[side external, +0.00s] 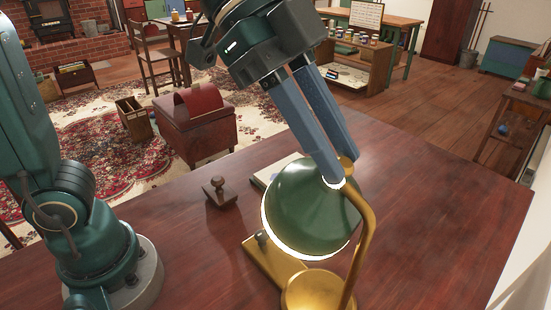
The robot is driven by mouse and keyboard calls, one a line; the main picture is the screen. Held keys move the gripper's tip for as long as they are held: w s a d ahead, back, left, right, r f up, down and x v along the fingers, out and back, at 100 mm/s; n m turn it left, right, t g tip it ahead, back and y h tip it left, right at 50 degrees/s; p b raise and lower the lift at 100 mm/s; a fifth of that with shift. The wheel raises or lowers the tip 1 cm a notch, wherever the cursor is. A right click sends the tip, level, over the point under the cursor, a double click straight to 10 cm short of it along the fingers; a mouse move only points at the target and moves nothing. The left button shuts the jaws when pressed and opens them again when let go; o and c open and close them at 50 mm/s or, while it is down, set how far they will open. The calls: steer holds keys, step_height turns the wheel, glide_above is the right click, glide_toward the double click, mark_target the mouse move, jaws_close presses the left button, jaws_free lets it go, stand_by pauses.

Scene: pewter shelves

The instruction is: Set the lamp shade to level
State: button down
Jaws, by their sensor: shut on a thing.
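The lamp stands on the wooden table, with a green shade (306,208) that has a pale lower rim. The shade is tilted, its rim sloping down to the right. A brass arm (363,240) rises on the right from a round brass base (316,290) to the shade's top. My gripper (341,173) reaches down from above with its two blue-grey fingers at the top of the shade. It is shut on the lamp shade there. The exact contact is partly hidden by the fingers.
A dark stamp with a knob (219,191) stands on the table (440,205) left of the lamp. A pale flat item (268,174) lies partly hidden behind the shade. The table is clear to the right. A red chest (196,125) stands on the floor beyond.

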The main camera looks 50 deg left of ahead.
mark_target(284, 170)
steer(key=shift+a+f+n+h, duration=0.2)
steer(key=shift+a+h, duration=0.15)
steer(key=shift+h, duration=0.65)
steer(key=shift+a+f+n+h, duration=0.1)
steer(key=shift+a+f+h, duration=0.15)
steer(key=shift+h, duration=0.75)
steer(key=c, duration=0.7)
jaws_free()
steer(key=shift+a, duration=0.15)
steer(key=shift+v, duration=2.25)
steer(key=shift+a+r, duration=0.15)
steer(key=shift+a, duration=0.05)
